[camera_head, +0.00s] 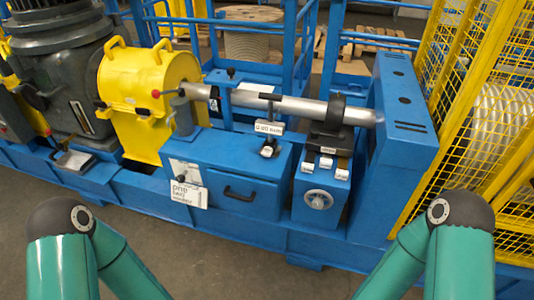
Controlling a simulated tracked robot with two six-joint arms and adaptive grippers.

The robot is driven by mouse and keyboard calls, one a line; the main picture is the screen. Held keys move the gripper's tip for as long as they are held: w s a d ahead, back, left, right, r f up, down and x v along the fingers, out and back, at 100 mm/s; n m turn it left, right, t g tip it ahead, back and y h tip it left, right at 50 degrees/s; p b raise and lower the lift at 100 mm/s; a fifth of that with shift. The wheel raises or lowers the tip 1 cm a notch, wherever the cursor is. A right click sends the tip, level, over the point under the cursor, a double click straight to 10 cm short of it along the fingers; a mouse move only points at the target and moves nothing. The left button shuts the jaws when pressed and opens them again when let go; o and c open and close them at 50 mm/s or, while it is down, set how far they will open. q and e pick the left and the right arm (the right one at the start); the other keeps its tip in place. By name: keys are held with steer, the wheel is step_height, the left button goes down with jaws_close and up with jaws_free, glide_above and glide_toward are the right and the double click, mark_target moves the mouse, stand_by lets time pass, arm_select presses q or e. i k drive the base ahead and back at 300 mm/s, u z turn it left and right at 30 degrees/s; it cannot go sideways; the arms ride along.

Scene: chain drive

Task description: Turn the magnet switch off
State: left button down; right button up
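I cannot tell for certain which part is the magnet switch. A small dark lever or knob (268,149) sits on top of the blue cabinet (228,165) in the middle, below a small white label (269,128). A black T-shaped handle (270,100) stands above that label. Only my green arm links show at the lower left and lower right; both grippers are out of view.
A grey shaft (300,107) runs across to a tall blue housing (395,140). A silver handwheel (318,199) is on the blue box (322,185) beside the cabinet. Yellow mesh guarding (470,80) closes off the right. The floor (250,270) in front is clear.

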mark_target(268, 151)
steer(key=z, duration=0.05)
steer(key=i, duration=1)
steer(key=u, duration=0.05)
